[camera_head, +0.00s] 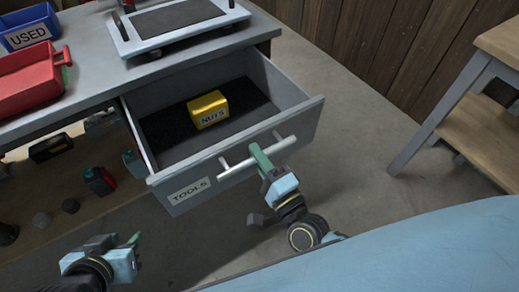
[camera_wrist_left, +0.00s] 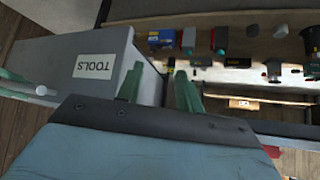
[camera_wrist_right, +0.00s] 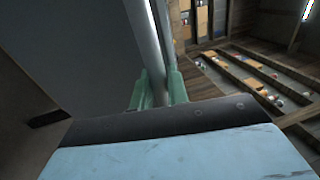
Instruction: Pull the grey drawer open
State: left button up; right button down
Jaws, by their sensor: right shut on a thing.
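The grey drawer (camera_head: 208,172), labelled TOOLS, is pulled well out of the grey bench, with its inside visible. A yellow NUTS box (camera_head: 208,110) lies on its dark floor. My right gripper (camera_head: 258,152) is shut on the drawer's silver bar handle (camera_head: 238,167), near its middle. In the right wrist view its green fingers (camera_wrist_right: 158,88) are either side of the bar. My left gripper (camera_head: 127,241) is open and empty, low and left of the drawer front, apart from it. The left wrist view also shows the drawer front (camera_wrist_left: 55,58).
A white-framed tray (camera_head: 178,22), a red bin (camera_head: 30,82) and a blue USED bin (camera_head: 28,30) stand on the bench top (camera_head: 100,75). Several small items sit on a shelf below. A wooden table (camera_head: 480,120) stands at right, with clear floor (camera_head: 350,130) between.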

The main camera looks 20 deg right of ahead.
jog(key=c, duration=1.5)
grip_release()
jog(key=shift+o, duration=0.2)
